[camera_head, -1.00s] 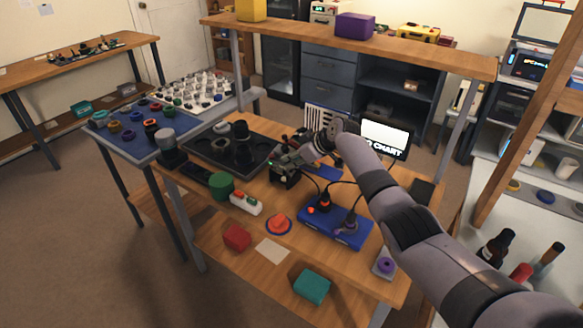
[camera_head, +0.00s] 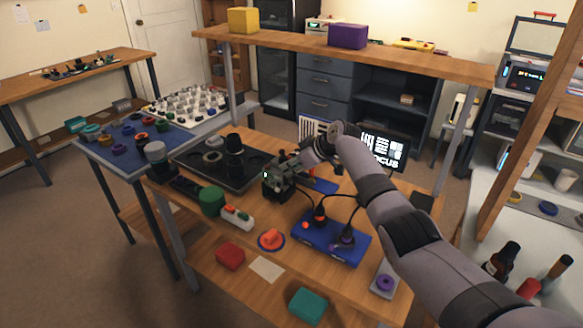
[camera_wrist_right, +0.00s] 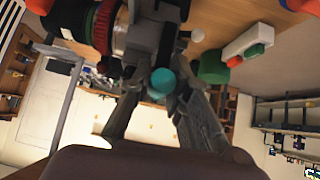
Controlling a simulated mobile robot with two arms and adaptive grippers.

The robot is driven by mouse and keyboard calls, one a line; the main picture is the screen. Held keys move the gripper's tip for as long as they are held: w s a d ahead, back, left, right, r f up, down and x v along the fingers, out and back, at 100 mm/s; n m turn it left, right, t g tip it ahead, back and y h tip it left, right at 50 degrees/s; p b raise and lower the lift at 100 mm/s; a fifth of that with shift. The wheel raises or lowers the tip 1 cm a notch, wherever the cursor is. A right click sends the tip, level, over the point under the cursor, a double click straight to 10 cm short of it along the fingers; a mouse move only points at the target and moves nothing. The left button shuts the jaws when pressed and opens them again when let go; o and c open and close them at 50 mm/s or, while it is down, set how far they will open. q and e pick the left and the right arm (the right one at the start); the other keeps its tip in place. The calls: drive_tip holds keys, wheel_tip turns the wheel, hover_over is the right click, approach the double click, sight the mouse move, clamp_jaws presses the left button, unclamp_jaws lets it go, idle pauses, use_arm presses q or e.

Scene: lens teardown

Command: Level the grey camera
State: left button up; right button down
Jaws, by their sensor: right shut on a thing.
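The grey camera (camera_head: 276,190) stands on the wooden bench, left of the blue power box, with a small green light on its side. In the right wrist view its grey body (camera_wrist_right: 155,38) fills the top middle, with a red-ringed part at its left. My right gripper (camera_head: 298,163) reaches it from the back right. The exact contact is partly hidden, and I cannot tell the camera's tilt. My left gripper is out of view.
The blue power box (camera_head: 331,238) with black cables lies right of the camera. A black tray (camera_head: 204,180) with round parts is to the left. A green cylinder (camera_head: 211,201) and a white button box (camera_head: 237,217) are in front. A monitor (camera_head: 384,150) stands behind my arm.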

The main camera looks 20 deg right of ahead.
drive_tip(key=shift+d+r, duration=0.1)
drive_tip(key=c, duration=1.8)
unclamp_jaws()
drive_tip(key=v, duration=1.2)
